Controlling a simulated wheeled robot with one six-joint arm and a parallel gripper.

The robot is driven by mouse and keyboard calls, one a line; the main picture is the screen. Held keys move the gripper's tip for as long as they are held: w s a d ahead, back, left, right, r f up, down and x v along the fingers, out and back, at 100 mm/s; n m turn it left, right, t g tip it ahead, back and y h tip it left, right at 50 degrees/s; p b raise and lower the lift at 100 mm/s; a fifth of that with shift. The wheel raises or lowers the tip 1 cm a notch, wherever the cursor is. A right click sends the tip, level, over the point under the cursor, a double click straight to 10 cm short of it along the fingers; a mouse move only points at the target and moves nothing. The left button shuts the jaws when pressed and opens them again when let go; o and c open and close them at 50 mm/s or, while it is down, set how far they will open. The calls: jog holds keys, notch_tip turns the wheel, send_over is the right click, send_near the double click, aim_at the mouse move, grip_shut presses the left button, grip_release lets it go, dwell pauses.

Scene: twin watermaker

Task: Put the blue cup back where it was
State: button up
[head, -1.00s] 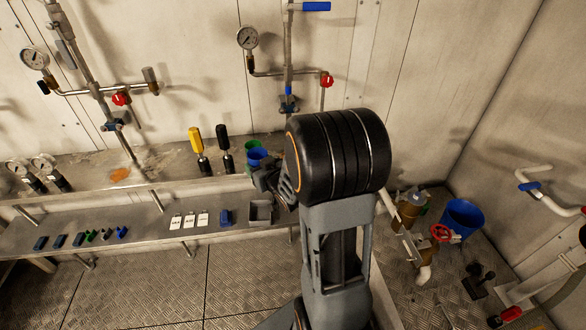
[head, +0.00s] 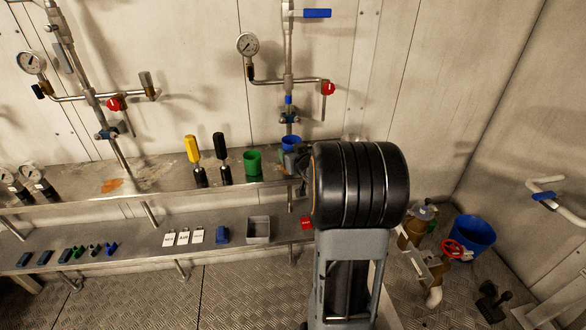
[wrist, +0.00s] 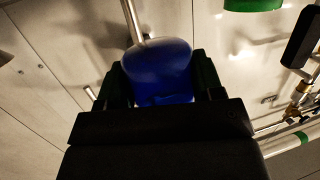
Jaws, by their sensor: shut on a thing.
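The blue cup (head: 291,142) is at the back of the upper shelf, right of the green cup (head: 252,162). My gripper (head: 291,154) is shut on it, partly hidden behind my own arm. In the wrist view the blue cup (wrist: 158,72) sits between the two dark fingers of my gripper (wrist: 160,82). The green cup also shows at the top edge of the wrist view (wrist: 253,4). The blue cup's base is hidden, so I cannot tell whether it touches the shelf.
A yellow-handled tool (head: 194,152) and a black-handled tool (head: 221,150) stand left of the green cup. A pipe with a blue fitting (head: 288,108) runs down the wall behind the blue cup. A grey bin (head: 258,230) and white tags (head: 183,237) are on the lower shelf.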

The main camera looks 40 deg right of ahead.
jog(key=f, duration=0.1)
jog(key=w+d+f, duration=0.2)
jog(key=f, duration=0.1)
jog(key=shift+w+b, duration=0.25)
jog(key=shift+b, duration=0.05)
jog(key=shift+w+f+b, duration=0.1)
jog(key=shift+f+b, duration=0.3)
jog(key=shift+f, duration=1.15)
jog(key=shift+f, duration=0.1)
jog(key=shift+f, duration=0.1)
jog(key=o, duration=0.9)
jog(key=shift+o, duration=0.2)
